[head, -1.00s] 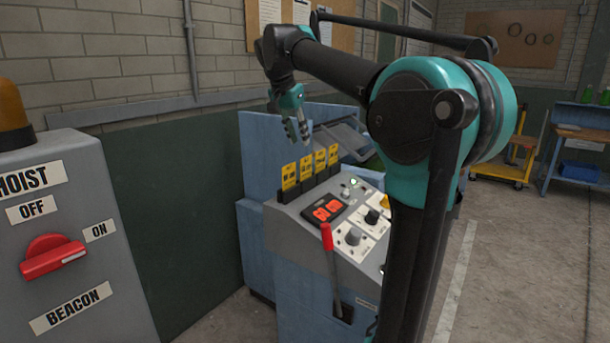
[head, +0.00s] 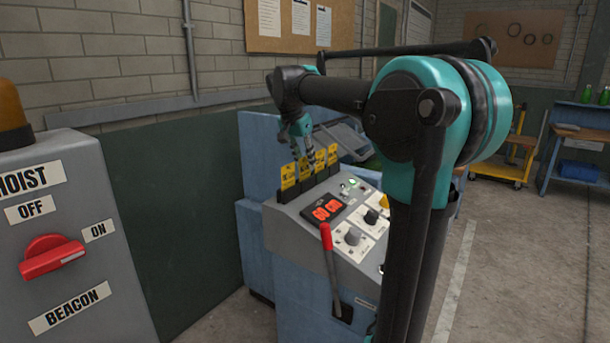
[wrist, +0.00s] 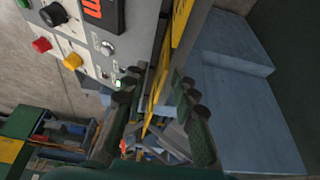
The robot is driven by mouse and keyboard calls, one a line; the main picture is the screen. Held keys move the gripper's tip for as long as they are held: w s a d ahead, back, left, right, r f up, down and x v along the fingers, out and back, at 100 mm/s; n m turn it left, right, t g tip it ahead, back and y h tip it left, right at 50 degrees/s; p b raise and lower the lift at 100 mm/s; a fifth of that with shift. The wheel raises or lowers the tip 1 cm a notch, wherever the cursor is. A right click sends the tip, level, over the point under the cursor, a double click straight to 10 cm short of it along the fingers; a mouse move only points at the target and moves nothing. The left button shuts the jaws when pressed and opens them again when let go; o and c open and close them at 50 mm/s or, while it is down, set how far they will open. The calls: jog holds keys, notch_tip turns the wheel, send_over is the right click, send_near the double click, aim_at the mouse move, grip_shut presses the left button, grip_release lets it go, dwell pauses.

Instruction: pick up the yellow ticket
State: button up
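Several yellow tickets with black print stand upright in a row of black holders on the blue and grey console; the nearest ticket (head: 288,176) is at the left end of the row. My gripper (head: 304,157) points down at the middle of the row, its fingers overlapping the tickets there. In the wrist view my gripper (wrist: 157,88) has its two dark fingers apart, with a yellow ticket (wrist: 161,75) seen nearly edge-on between them. I see no clear contact. Which ticket lies between the fingers is hard to tell.
The console panel has a red display (head: 327,210), knobs and a lever with a red handle (head: 326,237). A grey hoist box (head: 75,225) with a red switch stands at the left. A blue-legged workbench (head: 585,134) is at the far right. Open floor lies right of the console.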

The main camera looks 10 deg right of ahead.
grip_shut()
